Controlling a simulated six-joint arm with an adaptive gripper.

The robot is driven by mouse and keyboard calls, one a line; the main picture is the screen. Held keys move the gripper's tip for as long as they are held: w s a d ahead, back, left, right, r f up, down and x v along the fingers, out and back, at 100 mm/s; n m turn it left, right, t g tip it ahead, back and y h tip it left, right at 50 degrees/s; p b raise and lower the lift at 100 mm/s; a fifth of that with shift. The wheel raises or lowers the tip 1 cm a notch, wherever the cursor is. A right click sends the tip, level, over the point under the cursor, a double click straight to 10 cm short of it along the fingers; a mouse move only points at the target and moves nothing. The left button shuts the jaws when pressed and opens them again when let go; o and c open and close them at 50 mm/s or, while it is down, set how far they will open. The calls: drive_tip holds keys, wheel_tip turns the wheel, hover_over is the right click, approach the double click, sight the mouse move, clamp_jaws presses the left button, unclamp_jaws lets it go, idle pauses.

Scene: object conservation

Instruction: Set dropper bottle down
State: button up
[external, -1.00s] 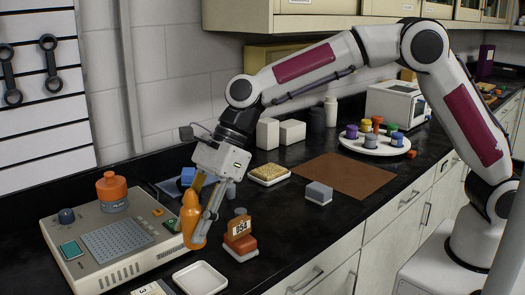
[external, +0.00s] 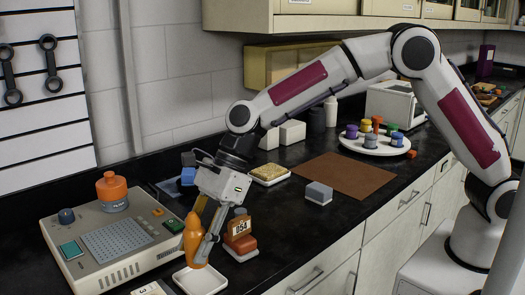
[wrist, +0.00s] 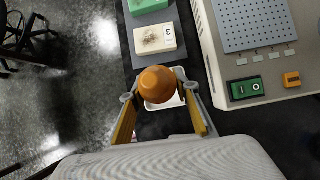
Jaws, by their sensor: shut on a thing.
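An orange dropper bottle (external: 194,238) is held in my gripper (external: 200,240), with its narrow tip up and its body roughly upright. In the external view it is low over the white tray (external: 200,281). I cannot tell whether its base touches the tray. In the wrist view the rounded orange bottle (wrist: 158,84) sits between the two yellow-lined fingers (wrist: 160,105). It hides part of the white tray (wrist: 173,103) beyond it.
A grey-beige instrument (external: 115,235) with an orange-capped jar (external: 111,185) stands left of my gripper. A brown-red block labelled 054 (external: 240,235) stands close on the right. A brown mat (external: 345,177) is farther right.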

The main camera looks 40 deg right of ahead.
drive_tip(key=shift+f, duration=2.45)
drive_tip(key=shift+f, duration=0.15)
drive_tip(key=o, duration=1.1)
drive_tip(key=shift+v, duration=1)
drive_tip(key=v, duration=1)
